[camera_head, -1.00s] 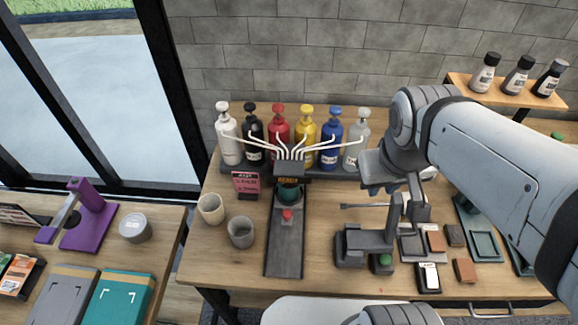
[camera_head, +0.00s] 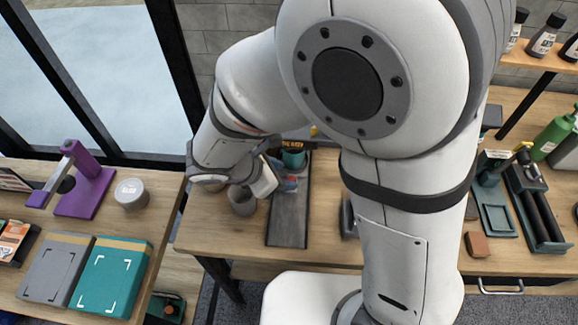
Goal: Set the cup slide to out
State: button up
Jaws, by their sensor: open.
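The cup slide is a long dark grey track (camera_head: 287,225) on the wooden table, running from the dispenser toward the front edge. A teal cup (camera_head: 293,158) sits at its back end, under the dispenser head. The slide's small red knob, just in front of the cup, is mostly hidden by my gripper. My gripper (camera_head: 275,183) is open and reaches in from the left over the track, close to the knob. I cannot tell whether it touches the knob. My arm hides most of the dispenser and its bottles.
A second table at left holds a purple press (camera_head: 88,190), a round tin (camera_head: 131,194) and boxes. The front of the track is clear.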

jog(key=w+f, duration=0.1)
jog(key=f, duration=0.1)
jog(key=w+f+n, duration=0.1)
jog(key=f, duration=0.2)
jog(key=w+d+f+n+t, duration=0.1)
jog(key=f, duration=0.1)
jog(key=shift+w+d+f, duration=0.1)
jog(key=shift+w+f, duration=0.1)
jog(key=shift+w, duration=0.05)
jog(key=shift+c, duration=0.6)
grip_shut()
